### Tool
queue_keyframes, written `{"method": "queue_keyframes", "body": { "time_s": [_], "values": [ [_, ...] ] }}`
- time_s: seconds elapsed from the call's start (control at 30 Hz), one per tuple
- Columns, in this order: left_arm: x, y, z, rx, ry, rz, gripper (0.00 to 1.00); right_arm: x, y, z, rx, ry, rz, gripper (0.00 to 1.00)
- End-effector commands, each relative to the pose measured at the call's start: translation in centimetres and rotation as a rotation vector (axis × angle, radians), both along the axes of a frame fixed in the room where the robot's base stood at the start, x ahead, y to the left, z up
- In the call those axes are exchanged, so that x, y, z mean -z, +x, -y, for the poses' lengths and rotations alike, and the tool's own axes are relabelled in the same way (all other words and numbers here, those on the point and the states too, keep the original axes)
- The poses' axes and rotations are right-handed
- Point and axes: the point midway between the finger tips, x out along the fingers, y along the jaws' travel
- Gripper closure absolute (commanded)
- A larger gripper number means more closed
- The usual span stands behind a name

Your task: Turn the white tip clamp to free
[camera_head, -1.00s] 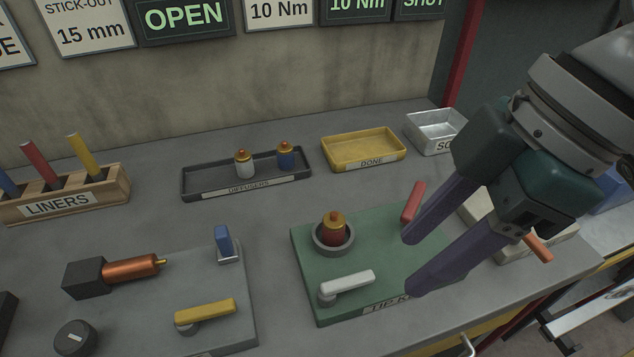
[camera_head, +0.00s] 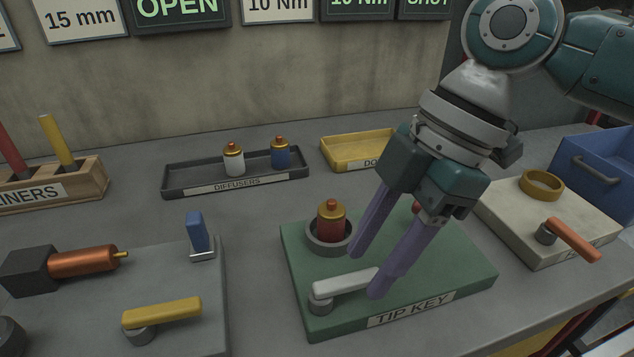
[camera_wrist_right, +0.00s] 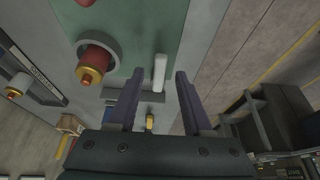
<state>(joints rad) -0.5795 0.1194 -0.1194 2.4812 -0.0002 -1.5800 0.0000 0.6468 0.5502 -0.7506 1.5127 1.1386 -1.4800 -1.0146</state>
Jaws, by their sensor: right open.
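The white tip clamp (camera_head: 341,284) is a lever on a grey pivot at the front left of the green TIP KEY board (camera_head: 452,275). It points right and slightly back. In the right wrist view the white lever (camera_wrist_right: 159,72) lies between the fingers, ahead of their tips. My right gripper (camera_head: 366,272) is open, with its purple fingers pointing down at the lever's free end. One finger is behind the lever and the other covers its right end. Contact cannot be told. A red diffuser with a brass top (camera_head: 331,222) stands in the round socket. My left gripper is not in view.
A red handle (camera_head: 416,207) is partly hidden behind my right gripper. Left is a grey board with a yellow lever (camera_head: 162,312), a blue lever (camera_head: 197,232) and a copper torch (camera_head: 84,261). Right is a pale board with an orange lever (camera_head: 573,239). Behind is the diffuser tray (camera_head: 185,190).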

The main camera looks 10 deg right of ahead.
Motion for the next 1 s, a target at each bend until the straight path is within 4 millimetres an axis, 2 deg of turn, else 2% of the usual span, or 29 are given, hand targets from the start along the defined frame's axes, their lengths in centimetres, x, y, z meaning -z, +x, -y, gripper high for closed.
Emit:
{"method": "queue_keyframes", "body": {
  "time_s": [0.13, 0.4, 0.83, 1.0],
  "values": [
    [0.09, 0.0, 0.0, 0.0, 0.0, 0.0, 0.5, 0.91, 0.0, -0.38, 0.0, 0.0, 0.001, 0.5],
    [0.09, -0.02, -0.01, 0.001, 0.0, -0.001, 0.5, 1.03, -0.01, -0.42, 0.0, -0.001, 0.001, 0.51],
    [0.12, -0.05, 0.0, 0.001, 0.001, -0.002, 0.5, 1.0, -0.01, -0.41, 0.0, -0.001, 0.001, 0.99],
    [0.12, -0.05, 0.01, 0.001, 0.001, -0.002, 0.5, 0.99, -0.01, -0.41, 0.0, 0.0, 0.001, 1.0]
  ]
}}
